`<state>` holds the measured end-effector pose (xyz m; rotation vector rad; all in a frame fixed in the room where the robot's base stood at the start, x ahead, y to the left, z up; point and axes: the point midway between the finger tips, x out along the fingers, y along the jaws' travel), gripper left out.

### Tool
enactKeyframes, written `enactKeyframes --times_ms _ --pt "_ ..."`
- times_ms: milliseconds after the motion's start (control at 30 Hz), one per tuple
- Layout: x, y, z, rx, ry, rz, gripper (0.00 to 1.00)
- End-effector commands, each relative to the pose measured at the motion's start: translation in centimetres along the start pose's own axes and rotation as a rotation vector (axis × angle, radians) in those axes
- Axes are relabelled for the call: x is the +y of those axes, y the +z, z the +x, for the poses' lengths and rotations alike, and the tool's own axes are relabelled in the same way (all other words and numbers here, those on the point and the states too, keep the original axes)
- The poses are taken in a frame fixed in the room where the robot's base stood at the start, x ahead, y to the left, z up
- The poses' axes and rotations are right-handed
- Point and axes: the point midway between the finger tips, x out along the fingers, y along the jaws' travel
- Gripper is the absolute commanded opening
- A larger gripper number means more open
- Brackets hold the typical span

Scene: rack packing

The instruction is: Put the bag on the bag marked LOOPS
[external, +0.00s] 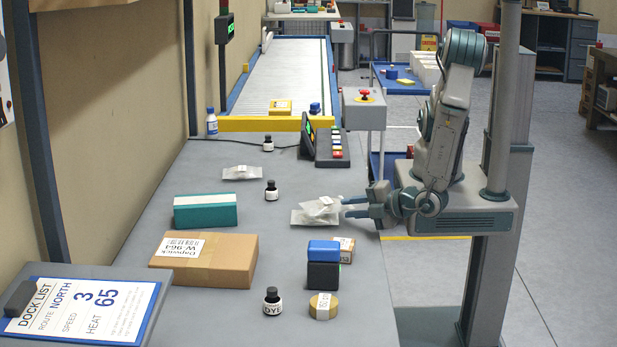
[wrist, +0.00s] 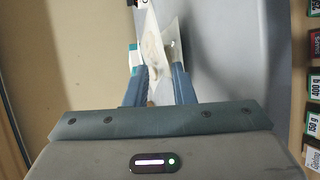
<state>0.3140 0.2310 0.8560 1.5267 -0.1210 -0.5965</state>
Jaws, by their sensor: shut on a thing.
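My gripper (external: 347,207) reaches in from the right, low over the grey table. It is shut on a small pale clear bag (external: 322,204), which shows between the fingers in the wrist view (wrist: 152,42). Another clear bag (external: 303,217) lies flat on the table just under and beside the held one. I cannot tell whether the two touch. A third clear bag with a white label (external: 242,173) lies farther back on the left. The print on the bags is too small to read, so I cannot tell which is marked LOOPS.
A teal box (external: 205,211) and a brown carton (external: 205,262) stand at left. A blue box (external: 323,247) sits on a black one (external: 323,275) in front, beside a small carton (external: 344,249). Dark bottles (external: 271,191) and a tape roll (external: 323,306) stand around.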

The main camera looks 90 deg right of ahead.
Motion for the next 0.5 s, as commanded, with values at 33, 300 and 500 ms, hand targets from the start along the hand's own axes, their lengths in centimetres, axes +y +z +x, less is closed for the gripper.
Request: enactKeyframes --times_ms 33,300,500 --pt "-0.14 -0.02 0.05 0.0 0.0 0.001 0.0" --pt "-0.23 -0.04 0.07 0.001 0.0 0.001 0.0" --pt "-0.39 -0.05 0.11 0.001 0.0 0.001 0.45"
